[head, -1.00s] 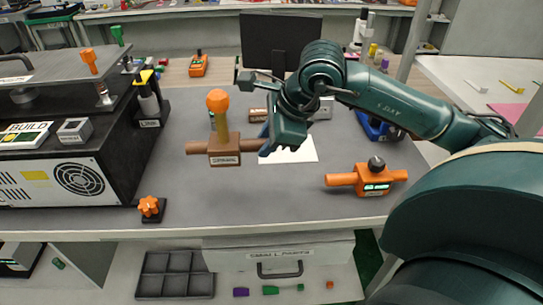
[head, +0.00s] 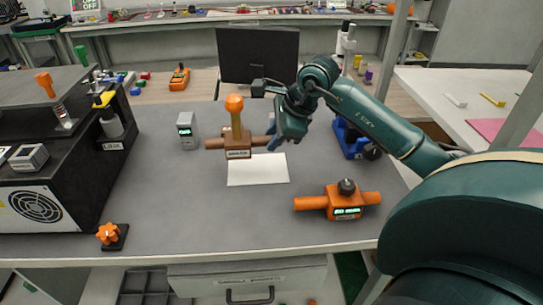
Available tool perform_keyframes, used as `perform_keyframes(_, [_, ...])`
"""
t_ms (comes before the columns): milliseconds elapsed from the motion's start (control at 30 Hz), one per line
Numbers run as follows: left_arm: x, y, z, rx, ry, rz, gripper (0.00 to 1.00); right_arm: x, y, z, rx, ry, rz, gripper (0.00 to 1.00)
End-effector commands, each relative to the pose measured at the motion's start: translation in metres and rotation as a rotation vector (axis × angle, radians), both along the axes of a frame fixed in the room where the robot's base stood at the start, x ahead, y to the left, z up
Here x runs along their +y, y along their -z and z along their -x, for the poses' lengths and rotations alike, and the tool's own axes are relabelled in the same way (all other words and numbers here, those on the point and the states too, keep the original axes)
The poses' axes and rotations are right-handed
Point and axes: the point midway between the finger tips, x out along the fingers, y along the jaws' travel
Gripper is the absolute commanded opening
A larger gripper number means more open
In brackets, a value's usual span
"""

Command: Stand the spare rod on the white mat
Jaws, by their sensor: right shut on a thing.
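A brown rod (head: 215,144) lies level, with a labelled block and an upright stem with an orange knob on it. I take it for the spare rod; its label is too small to read. My right gripper (head: 278,136) is shut on its right end; the fingertips are partly hidden. The rod shows behind the near edge of the white mat (head: 258,174), overlapping its far left part in the picture. It appears to be held above the table. The mat's visible surface is bare. My left gripper is not in view.
An orange lever fixture (head: 340,201) with a black knob and display stands right of the mat. A grey display box (head: 187,130) stands to the left, a blue fixture (head: 350,140) behind right. A small orange star knob (head: 109,235) sits front left. The table's front middle is clear.

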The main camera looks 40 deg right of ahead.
Motion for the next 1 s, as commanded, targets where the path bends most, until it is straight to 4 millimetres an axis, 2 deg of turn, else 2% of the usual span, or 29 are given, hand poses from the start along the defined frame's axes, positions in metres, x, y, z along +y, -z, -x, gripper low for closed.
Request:
perform_keyframes(33, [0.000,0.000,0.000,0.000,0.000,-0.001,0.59,0.000,0.007,0.000,0.000,0.001,-0.001,0.00])
perform_keyframes(267, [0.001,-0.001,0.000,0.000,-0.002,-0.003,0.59,0.000,0.025,0.000,-0.002,0.002,-0.002,0.00])
perform_keyframes(433, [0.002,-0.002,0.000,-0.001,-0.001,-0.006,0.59,0.000,0.050,0.000,-0.001,0.001,-0.003,0.00])
perform_keyframes(833, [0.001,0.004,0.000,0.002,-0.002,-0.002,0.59,0.000,0.058,-0.001,-0.005,0.000,0.001,0.00])
perform_keyframes(867, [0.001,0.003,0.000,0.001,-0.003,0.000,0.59,0.000,0.057,0.000,-0.004,0.001,0.001,0.25])
perform_keyframes(1000, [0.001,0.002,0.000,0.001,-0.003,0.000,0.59,0.000,0.057,0.000,-0.003,0.001,0.000,0.37])
